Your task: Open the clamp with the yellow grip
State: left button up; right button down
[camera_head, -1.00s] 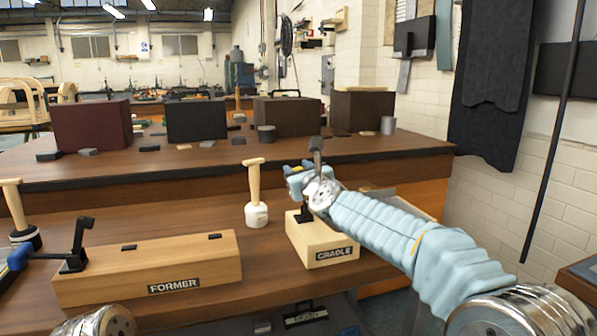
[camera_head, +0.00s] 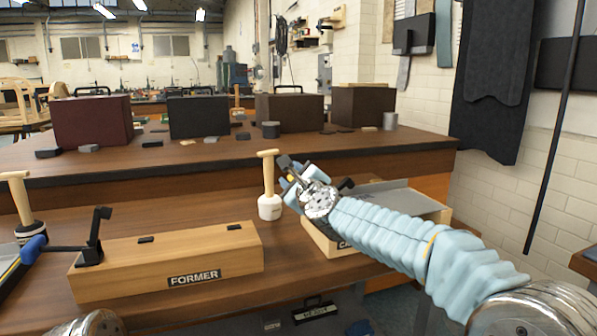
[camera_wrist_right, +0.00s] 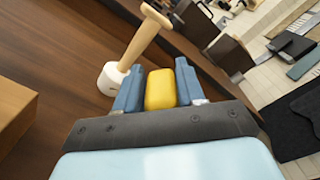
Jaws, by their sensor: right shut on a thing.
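The yellow grip (camera_wrist_right: 160,89) sits between the two blue fingers of my right gripper (camera_wrist_right: 158,85) in the right wrist view, and the gripper is shut on it. In the head view the right gripper (camera_head: 290,180) is just right of the white-headed mallet, above the left end of the cradle (camera_head: 320,238). A dark bar (camera_head: 287,163) sticks up leftward beside the gripper. The rest of the clamp is mostly hidden behind my gripper and wrist. My left gripper is not in view.
A mallet (camera_head: 269,190) stands close left of the right gripper. The former (camera_head: 165,262) lies left, with a blue-gripped clamp (camera_head: 33,248) at its left end. Another mallet (camera_head: 22,205) stands at far left. A raised shelf (camera_head: 220,165) with dark boxes is behind.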

jog(key=shift+s+a+f+n+b, duration=0.15)
jog(key=shift+a+f+n+b, duration=0.3)
jog(key=shift+f+n, duration=0.35)
jog(key=shift+s+a+f+n+b, duration=0.1)
jog(key=shift+a+f+n+b, duration=0.3)
jog(key=shift+f+n, duration=0.45)
jog(key=shift+s+a+f+n+b, duration=0.15)
jog(key=shift+a+f+n+b, duration=0.3)
jog(key=shift+f+n, duration=0.35)
jog(key=shift+f, duration=0.15)
jog(key=shift+d, duration=0.1)
jog(key=c, duration=0.8)
grip_release()
jog(key=shift+o, duration=0.2)
